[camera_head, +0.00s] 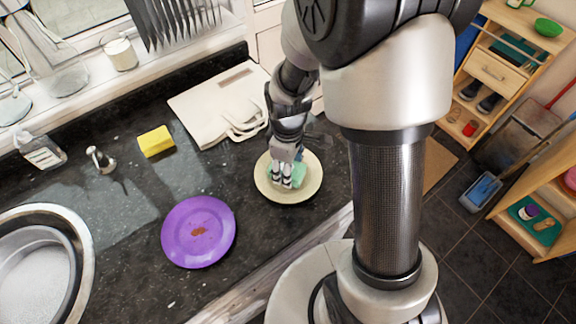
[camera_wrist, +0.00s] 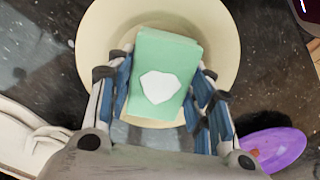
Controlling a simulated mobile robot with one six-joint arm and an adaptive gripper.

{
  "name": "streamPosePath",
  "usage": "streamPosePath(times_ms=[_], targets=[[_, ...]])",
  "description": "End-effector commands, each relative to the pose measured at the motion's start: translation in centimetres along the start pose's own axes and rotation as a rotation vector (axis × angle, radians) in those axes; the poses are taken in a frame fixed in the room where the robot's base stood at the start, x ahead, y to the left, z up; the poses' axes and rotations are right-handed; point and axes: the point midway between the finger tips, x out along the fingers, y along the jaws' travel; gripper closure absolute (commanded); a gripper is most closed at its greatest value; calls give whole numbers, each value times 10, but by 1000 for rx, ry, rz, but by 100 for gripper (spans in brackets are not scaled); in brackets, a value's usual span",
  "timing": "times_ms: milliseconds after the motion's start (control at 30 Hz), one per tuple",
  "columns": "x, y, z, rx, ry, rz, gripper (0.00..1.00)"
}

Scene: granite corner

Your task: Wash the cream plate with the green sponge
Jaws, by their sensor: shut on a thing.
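The cream plate (camera_head: 310,187) lies on the dark granite counter below my gripper. It also shows in the wrist view (camera_wrist: 226,45), with its rim around the sponge. My gripper (camera_head: 285,178) is shut on the green sponge (camera_head: 300,172), with a finger on each side of it. In the wrist view the sponge (camera_wrist: 178,52) is a pale green block with a whitish patch on top, between my fingers (camera_wrist: 160,108). The sponge is over the middle of the plate; I cannot tell whether it presses on it. The plate's surface under the sponge is hidden.
A purple plate (camera_head: 190,245) with a brown stain lies left of the cream plate. The sink (camera_head: 84,236) is at the left. The counter between the yellow sponge and cream plate is clear.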

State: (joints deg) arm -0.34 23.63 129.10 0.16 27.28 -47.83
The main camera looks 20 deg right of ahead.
Motion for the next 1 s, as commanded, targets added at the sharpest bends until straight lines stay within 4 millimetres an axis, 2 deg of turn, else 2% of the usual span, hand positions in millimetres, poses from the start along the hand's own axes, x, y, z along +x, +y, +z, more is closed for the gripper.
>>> streamPosePath(times_ms=[200, 533, 867, 1000], targets=[[0, -10, -3, 0, 1, 1, 72], [0, 7, 2, 1, 1, 1, 72], [-1, -10, -3, -1, 1, 1, 72], [-1, -6, -2, 2, 1, 1, 72]])
